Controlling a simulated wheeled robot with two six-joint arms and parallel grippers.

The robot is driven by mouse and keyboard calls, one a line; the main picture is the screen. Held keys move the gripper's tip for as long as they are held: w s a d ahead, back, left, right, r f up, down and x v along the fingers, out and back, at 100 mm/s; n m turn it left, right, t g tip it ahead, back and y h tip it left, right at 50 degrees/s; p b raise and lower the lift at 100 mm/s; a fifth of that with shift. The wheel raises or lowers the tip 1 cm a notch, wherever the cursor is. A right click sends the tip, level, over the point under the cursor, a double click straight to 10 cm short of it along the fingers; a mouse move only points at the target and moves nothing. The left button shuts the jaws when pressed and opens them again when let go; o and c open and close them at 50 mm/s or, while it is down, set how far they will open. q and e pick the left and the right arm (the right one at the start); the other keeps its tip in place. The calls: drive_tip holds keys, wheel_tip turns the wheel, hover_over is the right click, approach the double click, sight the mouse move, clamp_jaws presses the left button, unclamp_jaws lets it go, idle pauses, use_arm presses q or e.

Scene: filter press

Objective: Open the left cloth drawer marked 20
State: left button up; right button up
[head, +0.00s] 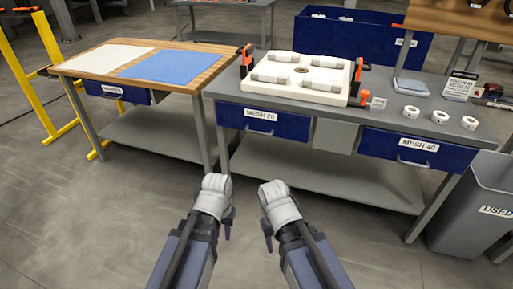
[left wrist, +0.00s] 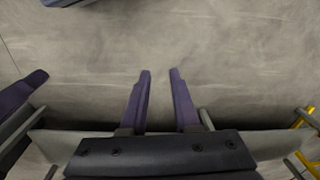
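The left blue drawer (head: 262,122) of the grey bench is closed, with a handle and a white label reading MESH and a two-digit number too small to read surely. The right blue drawer (head: 420,148), marked MESH 40, is closed too. My left gripper (head: 228,224) hangs over the floor in front of the bench, below and to the left of the left drawer, touching nothing. The left wrist view shows its two fingers (left wrist: 160,72) apart with only floor between them. My right gripper (head: 268,236) hangs beside it; its finger gap is hidden.
A white filter plate (head: 300,72) with rolls lies on the bench top (head: 380,112), with several small white rolls to the right. A wooden-topped table (head: 185,62) stands left, a grey USED bin (head: 475,205) right. The floor (head: 80,215) in front is clear.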

use_arm(q)
drive_tip(key=w+a+f+n+t+h+b, duration=0.1)
drive_tip(key=w+f+b, duration=0.1)
drive_tip(key=f+b, duration=0.55)
drive_tip(key=w+f+b, duration=0.3)
drive_tip(key=f+b, duration=0.4)
drive_tip(key=f, duration=0.2)
drive_tip(key=n+t+b, duration=0.9)
drive_tip(key=n+t, duration=0.9)
approach(257, 132)
drive_tip(key=w+d+f, duration=0.1)
drive_tip(key=w+d, duration=0.1)
drive_tip(key=shift+w+a+n+t+y, duration=0.2)
drive_tip(key=shift+a+n+y, duration=0.1)
drive_tip(key=shift+n+y, duration=0.3)
drive_tip(key=shift+w+a+n+t+y, duration=0.2)
drive_tip(key=shift+a+n+y, duration=0.1)
drive_tip(key=shift+n+y, duration=0.3)
drive_tip(key=p+x, duration=0.1)
drive_tip(key=x, duration=0.6)
drive_tip(key=shift+w+r+p, duration=0.1)
drive_tip(key=shift+w+p, duration=0.2)
drive_tip(key=shift+w, duration=0.1)
